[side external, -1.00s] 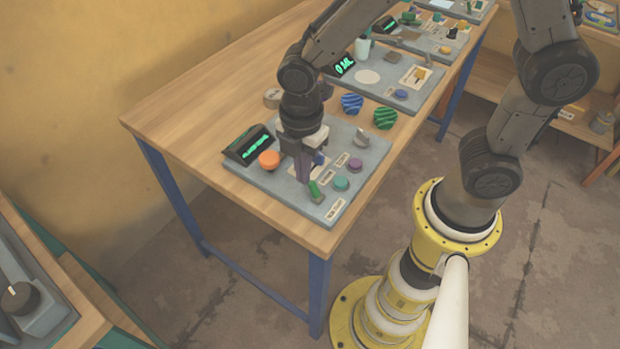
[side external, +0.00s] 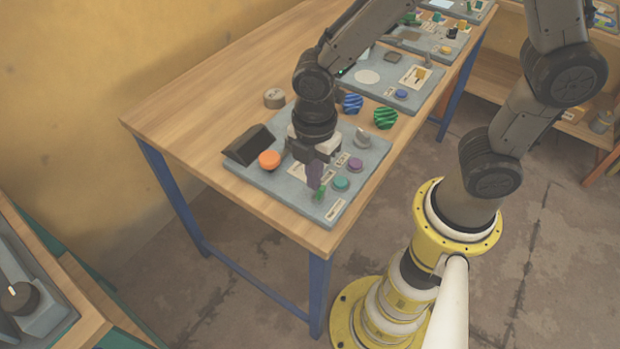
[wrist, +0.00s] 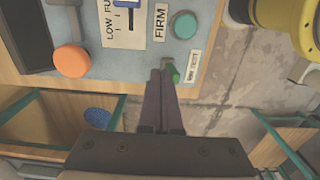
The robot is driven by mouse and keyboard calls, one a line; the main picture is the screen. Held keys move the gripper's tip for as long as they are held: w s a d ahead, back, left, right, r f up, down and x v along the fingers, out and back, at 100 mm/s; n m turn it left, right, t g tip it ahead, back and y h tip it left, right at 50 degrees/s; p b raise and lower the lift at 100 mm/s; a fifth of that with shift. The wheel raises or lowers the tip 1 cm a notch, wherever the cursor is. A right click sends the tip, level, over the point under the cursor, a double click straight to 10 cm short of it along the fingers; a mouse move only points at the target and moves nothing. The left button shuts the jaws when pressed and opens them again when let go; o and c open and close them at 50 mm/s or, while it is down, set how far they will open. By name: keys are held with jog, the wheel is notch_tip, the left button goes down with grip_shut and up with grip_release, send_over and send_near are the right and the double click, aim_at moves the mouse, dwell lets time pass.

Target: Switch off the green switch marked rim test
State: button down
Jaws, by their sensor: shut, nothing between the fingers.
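The green switch (side external: 320,193) is a small lever at the near corner of the grey panel (side external: 265,187), beside a white label (side external: 334,210) too small to read here. In the wrist view the green switch (wrist: 173,74) sits just right of my fingertips, with the label (wrist: 193,66) to its right. My gripper (side external: 316,183) is shut and empty, its fingers pointing down at the switch, touching or nearly touching it. The panel's display (side external: 249,145) is dark.
An orange knob (side external: 269,159), a teal button (side external: 341,183) and a purple button (side external: 355,165) are on the same panel. A blue striped piece (side external: 352,103) and a green striped piece (side external: 385,117) stand behind it. Bare wooden table lies to the left.

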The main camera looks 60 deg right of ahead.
notch_tip(320, 180, up, 7)
jog(key=w, duration=0.1)
dwell(1.1)
jog(key=s+d+r+m+t, duration=0.35)
jog(key=d+r+m, duration=0.25)
jog(key=d+r, duration=0.35)
jog(key=s+d+m+t, duration=0.2)
jog(key=s+m, duration=0.4)
jog(key=m, duration=0.6)
jog(key=shift+s+d, duration=0.3)
jog(key=shift+d, duration=0.05)
